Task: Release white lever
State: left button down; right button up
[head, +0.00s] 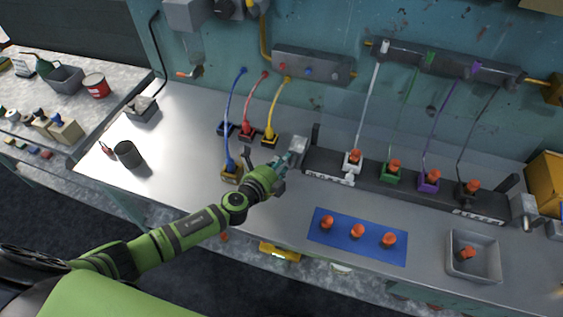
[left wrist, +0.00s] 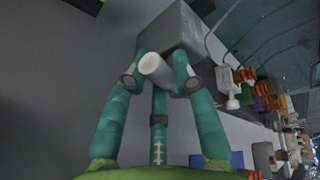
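The white fitting (head: 352,162) with an orange top stands at the left end of the dark rail (head: 400,188), below a white tube; a white part also shows right of my fingers in the left wrist view (left wrist: 228,88). I cannot tell which part of it is the lever. My left gripper (head: 290,160) is left of it, apart from it, at a grey block (head: 299,146) by the rail's end. In the left wrist view its teal fingers stand either side of a pale cylinder (left wrist: 156,68) before the block (left wrist: 182,30); contact is unclear. My right gripper is out of view.
Green (head: 390,175), purple (head: 429,183) and black (head: 468,192) fittings follow along the rail. A blue mat (head: 340,249) with orange-topped pieces and a grey bin (head: 473,270) lie in front.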

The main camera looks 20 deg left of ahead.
pick_arm(q)
jog(key=shift+w+f+n+t+h+b, duration=0.1)
jog(key=shift+f+n+t+h+b, duration=0.4)
jog(key=shift+b, duration=1.15)
jog(key=shift+f+n+g+h+b, duration=0.15)
jog(key=shift+n+b, duration=0.65)
jog(key=shift+b, duration=0.8)
jog(key=shift+r+n+h+b, duration=0.2)
jog(key=shift+n+h+b, duration=0.05)
jog(key=shift+n+b, duration=0.15)
jog(key=shift+r, duration=0.15)
jog(key=c, duration=1)
grip_release()
jog(key=v, duration=1.2)
jog(key=shift+d, duration=0.1)
